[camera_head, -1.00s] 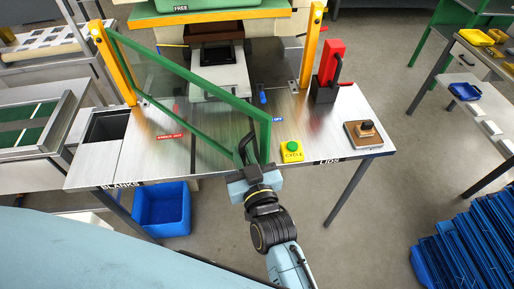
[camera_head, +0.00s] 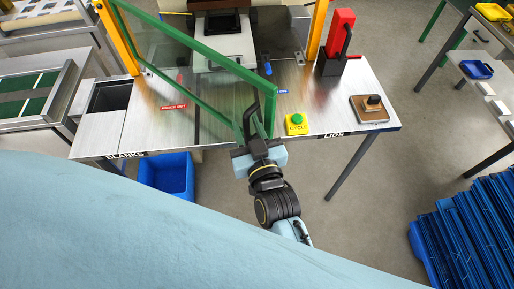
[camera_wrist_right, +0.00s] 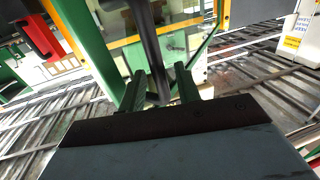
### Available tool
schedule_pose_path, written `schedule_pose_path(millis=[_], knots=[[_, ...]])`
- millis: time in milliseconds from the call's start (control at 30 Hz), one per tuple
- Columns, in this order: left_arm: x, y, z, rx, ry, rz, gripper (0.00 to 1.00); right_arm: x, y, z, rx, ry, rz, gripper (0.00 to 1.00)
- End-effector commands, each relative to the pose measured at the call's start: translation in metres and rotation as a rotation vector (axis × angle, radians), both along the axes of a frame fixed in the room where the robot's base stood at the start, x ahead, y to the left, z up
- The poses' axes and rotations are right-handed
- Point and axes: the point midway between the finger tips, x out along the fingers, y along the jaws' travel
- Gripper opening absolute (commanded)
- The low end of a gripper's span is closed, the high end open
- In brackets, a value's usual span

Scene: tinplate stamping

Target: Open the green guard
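The green guard (camera_head: 203,49) is a green frame with a clear panel, attached along the left yellow post (camera_head: 118,38). Its free end stands out over the table's front edge, well away from the right yellow post (camera_head: 316,30). A dark handle (camera_head: 253,108) is on that free end. My right gripper (camera_head: 250,132) is at the handle. In the right wrist view the handle (camera_wrist_right: 150,45) runs between the two fingers (camera_wrist_right: 160,88), which look closed on it; the contact itself is hard to see. My left gripper is not in view.
The metal table (camera_head: 225,130) carries a green CYCLE button (camera_head: 297,119), a red lever block (camera_head: 338,38) and a brown block with a black knob (camera_head: 370,108). A blue bin (camera_head: 167,176) stands below. Blue crates (camera_head: 470,235) are at right.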

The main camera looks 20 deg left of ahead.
Motion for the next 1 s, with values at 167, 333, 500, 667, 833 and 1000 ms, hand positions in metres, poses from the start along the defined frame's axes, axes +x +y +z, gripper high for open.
schedule_pose_path(millis=[167,333,500,667,833,1000], knots=[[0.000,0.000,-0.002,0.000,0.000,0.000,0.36,-0.029,-0.023,-0.002,-0.002,0.003,0.001,0.33],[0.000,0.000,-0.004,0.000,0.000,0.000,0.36,-0.060,-0.046,-0.001,-0.001,0.003,0.002,0.33],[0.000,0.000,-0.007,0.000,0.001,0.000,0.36,-0.083,-0.064,-0.001,0.000,0.002,0.002,0.33],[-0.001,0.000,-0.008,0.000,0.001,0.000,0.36,-0.094,-0.073,0.000,0.001,0.001,0.002,0.33],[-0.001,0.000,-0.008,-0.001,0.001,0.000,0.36,-0.096,-0.075,0.001,0.001,-0.001,0.002,0.33],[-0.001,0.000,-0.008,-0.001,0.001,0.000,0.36,-0.096,-0.075,0.000,0.001,-0.001,0.001,0.30]])
